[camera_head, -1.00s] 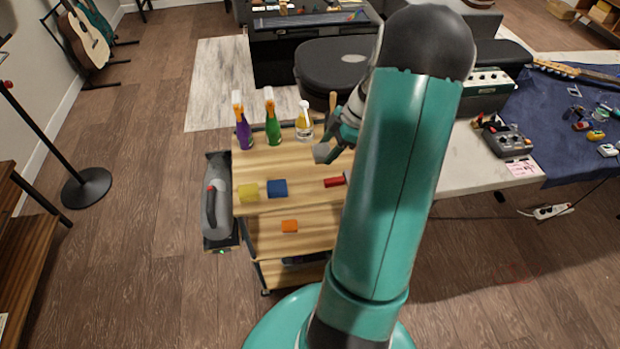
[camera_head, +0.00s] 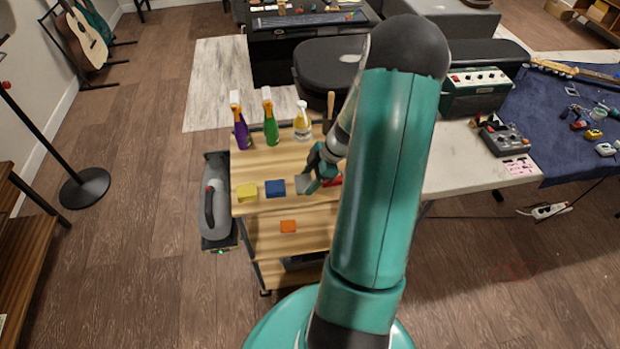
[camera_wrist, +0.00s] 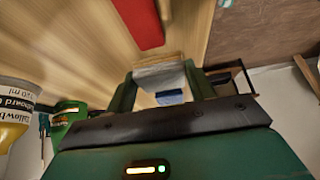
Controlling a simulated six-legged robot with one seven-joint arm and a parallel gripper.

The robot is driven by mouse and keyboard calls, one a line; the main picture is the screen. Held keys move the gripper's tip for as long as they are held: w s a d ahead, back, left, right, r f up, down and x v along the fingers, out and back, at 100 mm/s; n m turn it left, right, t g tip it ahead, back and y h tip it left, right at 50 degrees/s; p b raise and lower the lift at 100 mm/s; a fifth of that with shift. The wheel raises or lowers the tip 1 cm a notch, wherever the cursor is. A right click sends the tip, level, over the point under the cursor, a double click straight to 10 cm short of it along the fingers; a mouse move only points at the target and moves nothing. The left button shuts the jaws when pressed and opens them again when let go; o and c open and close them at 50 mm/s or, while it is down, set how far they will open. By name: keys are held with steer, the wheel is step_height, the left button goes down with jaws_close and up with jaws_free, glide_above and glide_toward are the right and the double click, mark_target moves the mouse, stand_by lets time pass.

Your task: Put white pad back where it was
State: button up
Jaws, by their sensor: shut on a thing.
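My gripper (camera_head: 313,173) is shut on the white pad (camera_head: 303,184), a greyish-white block, and holds it over the front part of the wooden cart top. In the wrist view the white pad (camera_wrist: 160,75) sits between the two fingers. A blue pad (camera_head: 275,188) lies just left of the held pad, and a yellow pad (camera_head: 246,193) lies farther left. A red pad (camera_head: 332,181) lies just to the right, partly hidden by my arm; it also shows in the wrist view (camera_wrist: 140,22). Whether the white pad touches the cart top is not clear.
The cart top (camera_head: 258,168) carries a purple bottle (camera_head: 241,130), a green bottle (camera_head: 270,128) and a yellow bottle (camera_head: 302,124) along its back. An orange pad (camera_head: 288,226) lies on the shelf below. A grey vacuum-like case (camera_head: 214,208) hangs at the cart's left side.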

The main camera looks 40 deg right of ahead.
steer(key=o, duration=0.9)
steer(key=v, duration=1.2)
step_height(320, 180, up, 6)
steer(key=m+g+h, duration=0.1)
steer(key=m, duration=0.1)
glide_above(306, 187)
steer(key=a+r+m+h, duration=0.2)
steer(key=a+r, duration=0.5)
steer(key=a, duration=0.3)
steer(key=shift+s+a+r+m+t+h, duration=0.45)
steer(key=shift+s+a+r+m, duration=0.95)
steer(key=shift+a, duration=1.25)
steer(key=shift+s+a+r+m+t+h, duration=0.2)
steer(key=shift+s+a+r+m+t, duration=0.4)
steer(key=shift+s+a+r+m, duration=1.45)
steer(key=shift+s+a+r+m+t+h, duration=0.15)
steer(key=shift+s+a+r+t+h, duration=0.65)
steer(key=shift+a, duration=2.5)
steer(key=shift+s+f+g+y, duration=0.25)
steer(key=shift+s+f+y, duration=0.1)
steer(key=shift+y, duration=0.1)
